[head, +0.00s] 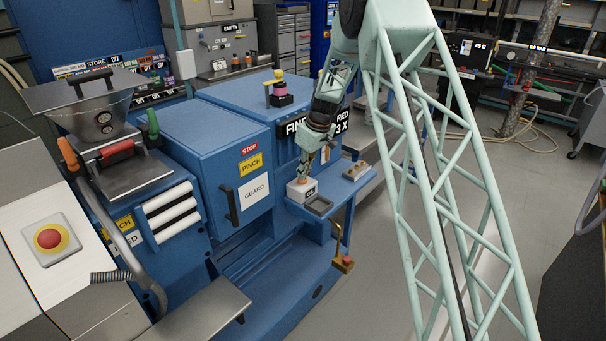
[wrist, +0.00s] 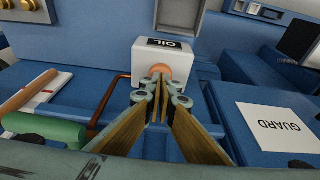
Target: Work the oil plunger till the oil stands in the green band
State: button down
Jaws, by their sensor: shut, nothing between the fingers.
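The oil unit is a white box (wrist: 187,59) with a black OIL label, on the blue machine's side shelf. It also shows in the head view (head: 302,190). Its round orange-tan plunger knob (wrist: 171,73) faces my gripper. My gripper (wrist: 160,80) is shut and empty, with its fingertips at the knob; I cannot tell whether they touch it. In the head view my gripper (head: 305,175) is just above the box. A copper pipe (wrist: 110,97) runs beside the box. No oil level or green band can be made out with certainty.
A grey tray (head: 318,205) and a block with brass-coloured pieces (head: 356,171) share the shelf. In the wrist view, a tan rod (wrist: 27,94) over a red-marked white strip and a green rod (wrist: 45,131) lie left.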

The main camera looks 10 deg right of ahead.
jog(key=shift+r, duration=0.85)
jog(key=v, duration=1.2)
jog(key=shift+w+r, duration=0.2)
jog(key=shift+w, duration=0.1)
jog(key=shift+a, duration=0.15)
